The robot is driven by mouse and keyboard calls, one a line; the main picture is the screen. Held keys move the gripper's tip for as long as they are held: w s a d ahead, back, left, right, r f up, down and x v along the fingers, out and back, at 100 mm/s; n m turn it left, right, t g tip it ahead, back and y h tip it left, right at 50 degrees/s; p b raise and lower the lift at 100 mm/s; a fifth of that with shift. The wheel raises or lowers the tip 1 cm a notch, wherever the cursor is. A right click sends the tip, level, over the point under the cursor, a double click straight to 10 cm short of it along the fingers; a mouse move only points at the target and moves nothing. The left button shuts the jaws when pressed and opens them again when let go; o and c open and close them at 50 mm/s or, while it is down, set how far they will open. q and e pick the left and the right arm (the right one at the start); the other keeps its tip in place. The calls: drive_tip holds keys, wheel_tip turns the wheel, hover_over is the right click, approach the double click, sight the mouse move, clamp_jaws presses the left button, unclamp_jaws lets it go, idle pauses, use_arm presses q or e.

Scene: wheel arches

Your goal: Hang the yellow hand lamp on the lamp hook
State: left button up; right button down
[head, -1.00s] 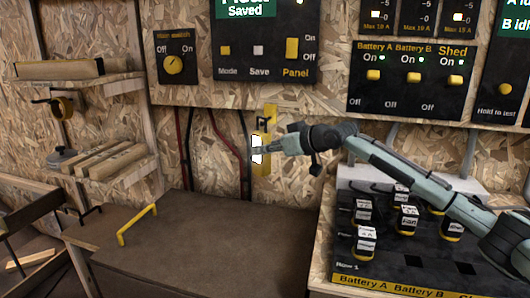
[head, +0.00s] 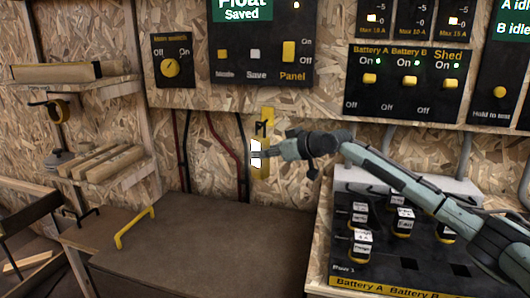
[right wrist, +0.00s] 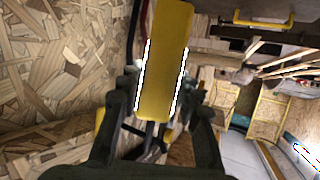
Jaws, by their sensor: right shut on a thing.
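The yellow hand lamp (head: 263,172) is upright against the chipboard wall in the head view, partly hidden by my right gripper (head: 256,152). The gripper comes in from the right, its pale fingertips closed on the lamp. In the right wrist view the lamp's long yellow body (right wrist: 165,65) lies between the two fingers (right wrist: 160,85). A small black hook shape (head: 261,128) shows on the yellow just above the gripper; I take it for the lamp hook. I cannot tell whether the lamp hangs on it. My left gripper is out of view.
A switch panel (head: 262,70) is fixed above the lamp, with cables on the wall to the left. A brown bench top (head: 210,240) below is clear. A battery rack (head: 400,265) with several black blocks stands at the right, under my right arm. Shelves (head: 85,85) hold timber at the left.

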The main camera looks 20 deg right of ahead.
idle(0.3)
drive_tip(key=c, duration=1)
unclamp_jaws()
drive_tip(key=shift+f, duration=0.1)
